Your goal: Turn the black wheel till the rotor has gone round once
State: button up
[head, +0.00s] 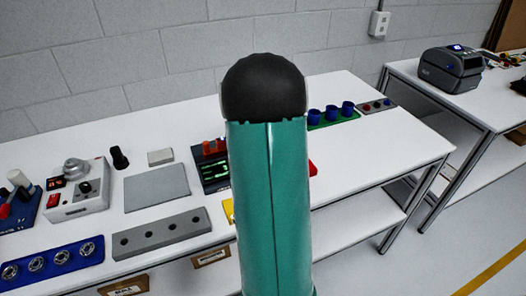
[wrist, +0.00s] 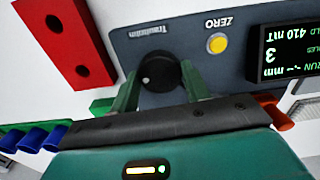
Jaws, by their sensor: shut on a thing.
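The black wheel (wrist: 160,72) is a round knob with a small white mark on a dark grey-blue panel (wrist: 190,20) in the wrist view. My gripper (wrist: 159,78) has its two green fingers on either side of the wheel and is shut on it. A dark display (wrist: 287,48) with green text, including a 3 and 410 mT, is at the right of the panel. The display also shows in the head view (head: 214,173), where my teal arm hides the wheel and gripper. I cannot make out the rotor.
A yellow button (wrist: 217,43) marked ZERO sits beside the wheel. A red block (wrist: 75,35) with two dark holes is at left. An orange-red part (wrist: 278,117) is close to my gripper's right side. Blue cups (head: 331,112) stand behind right; a grey plate (head: 157,187) lies left.

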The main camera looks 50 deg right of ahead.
jog(key=shift+r+m, duration=0.1)
jog(key=shift+m, duration=1.9)
jog(key=o, duration=1)
notch_tip(320, 180, up, 14)
jog(key=shift+f, duration=0.1)
